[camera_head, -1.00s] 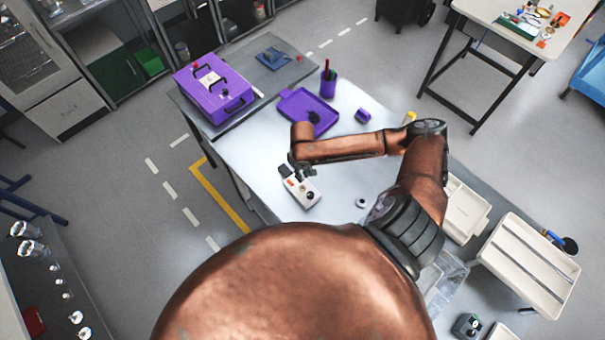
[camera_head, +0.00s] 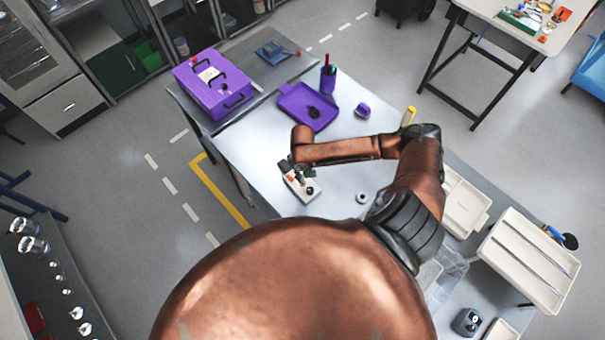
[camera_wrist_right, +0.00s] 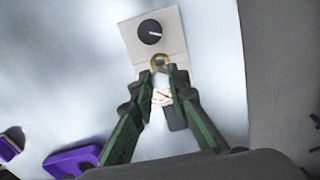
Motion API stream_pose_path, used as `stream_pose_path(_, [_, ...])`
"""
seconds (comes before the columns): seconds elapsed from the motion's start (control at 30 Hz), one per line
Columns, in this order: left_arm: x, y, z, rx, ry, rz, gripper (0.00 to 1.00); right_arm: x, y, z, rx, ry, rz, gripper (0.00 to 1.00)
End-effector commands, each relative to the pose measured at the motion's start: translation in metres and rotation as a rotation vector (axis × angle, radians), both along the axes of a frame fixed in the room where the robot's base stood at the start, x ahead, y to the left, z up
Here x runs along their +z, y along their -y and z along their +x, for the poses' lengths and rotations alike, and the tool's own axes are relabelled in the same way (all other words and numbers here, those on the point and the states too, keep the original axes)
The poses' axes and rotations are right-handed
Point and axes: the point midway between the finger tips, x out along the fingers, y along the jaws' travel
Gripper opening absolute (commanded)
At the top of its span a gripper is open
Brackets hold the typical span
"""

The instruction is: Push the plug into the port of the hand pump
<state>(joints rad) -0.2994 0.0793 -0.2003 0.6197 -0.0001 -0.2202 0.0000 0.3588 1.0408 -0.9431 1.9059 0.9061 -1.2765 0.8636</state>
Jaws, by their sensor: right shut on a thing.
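The hand pump (camera_head: 303,188) is a small pale box with a black knob, lying near the table's left front edge. In the right wrist view its pale top (camera_wrist_right: 172,40) shows the black knob, a brass ring around the port and a round dial between my fingers. My right gripper (camera_head: 291,170) is over the pump's far left end. In the wrist view its green and dark fingertips (camera_wrist_right: 167,71) are closed on a small grey piece, seemingly the plug (camera_wrist_right: 161,64), at the brass ring. The fingers hide part of it, so how deep it sits cannot be told. My left gripper is out of view.
A purple case (camera_head: 212,88), a purple tray (camera_head: 306,108), a purple pen cup (camera_head: 328,78) and a small grey ring (camera_head: 362,197) are on the table. Pale trays (camera_head: 528,262) stand at the right. The tabletop around the pump is mostly clear.

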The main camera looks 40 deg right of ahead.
Motion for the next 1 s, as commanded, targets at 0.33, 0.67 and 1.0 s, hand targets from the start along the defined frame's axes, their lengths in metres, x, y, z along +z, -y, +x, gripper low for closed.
stream_pose_path(0.33, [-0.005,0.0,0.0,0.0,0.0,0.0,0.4,-0.018,0.0,0.0,0.0,-0.001,0.0,0.0])
stream_pose_path(0.67, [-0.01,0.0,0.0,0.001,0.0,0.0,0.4,-0.033,0.0,0.0,0.0,-0.001,0.0,0.0])
stream_pose_path(1.0, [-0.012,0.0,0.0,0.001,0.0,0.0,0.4,-0.041,0.0,0.0,0.0,-0.001,0.0,0.0])
